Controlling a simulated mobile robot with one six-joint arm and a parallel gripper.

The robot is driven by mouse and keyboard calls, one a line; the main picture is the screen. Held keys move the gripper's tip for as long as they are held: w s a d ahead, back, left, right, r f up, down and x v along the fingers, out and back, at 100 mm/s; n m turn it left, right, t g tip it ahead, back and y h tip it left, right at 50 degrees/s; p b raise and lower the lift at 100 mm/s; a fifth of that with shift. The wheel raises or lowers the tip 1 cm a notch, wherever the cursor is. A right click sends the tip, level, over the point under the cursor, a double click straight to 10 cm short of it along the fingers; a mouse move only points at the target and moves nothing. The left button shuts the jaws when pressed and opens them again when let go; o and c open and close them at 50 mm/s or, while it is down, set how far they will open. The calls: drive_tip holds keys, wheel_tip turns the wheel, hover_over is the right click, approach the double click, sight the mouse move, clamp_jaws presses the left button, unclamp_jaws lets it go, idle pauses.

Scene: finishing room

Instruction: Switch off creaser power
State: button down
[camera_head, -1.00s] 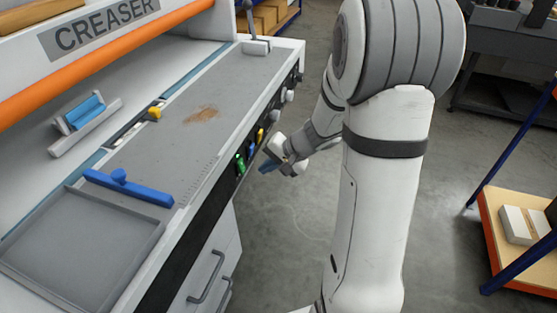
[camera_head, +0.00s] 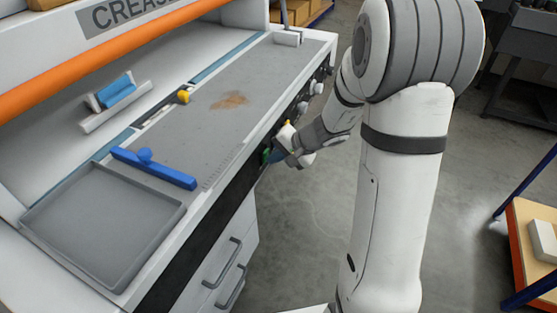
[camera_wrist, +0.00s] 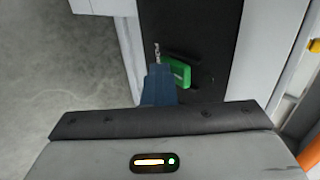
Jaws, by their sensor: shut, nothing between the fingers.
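The creaser (camera_head: 110,15) stands at the left, with a black control strip (camera_head: 210,205) along its front edge. A green switch (camera_head: 266,156) sits on this strip. My gripper (camera_head: 281,153) is beside the green switch, shut and empty, with its blue fingers toward the panel. In the wrist view the green switch (camera_wrist: 178,72) sticks out from the black panel (camera_wrist: 190,30), and my blue fingertips (camera_wrist: 158,70) overlap its left end. They look very close or touching; I cannot tell which. The fingers hide part of the switch and the panel near it.
A yellow control (camera_head: 288,123) and pale knobs (camera_head: 303,107) lie farther along the strip. Drawers with handles (camera_head: 222,262) are below. A blue bar (camera_head: 155,169) and grey tray (camera_head: 100,222) are on top. A shelf (camera_head: 535,215) stands right; floor between is clear.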

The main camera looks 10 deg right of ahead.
drive_tip(key=shift+w+d+r+p, duration=0.1)
drive_tip(key=shift+p, duration=0.25)
drive_tip(key=shift+r, duration=0.1)
drive_tip(key=shift+r+p, duration=0.35)
drive_tip(key=shift+r, duration=0.3)
drive_tip(key=s+d+f+v, duration=0.1)
drive_tip(key=v, duration=1.2)
drive_tip(key=shift+d, duration=0.2)
drive_tip(key=shift+a+f, duration=0.1)
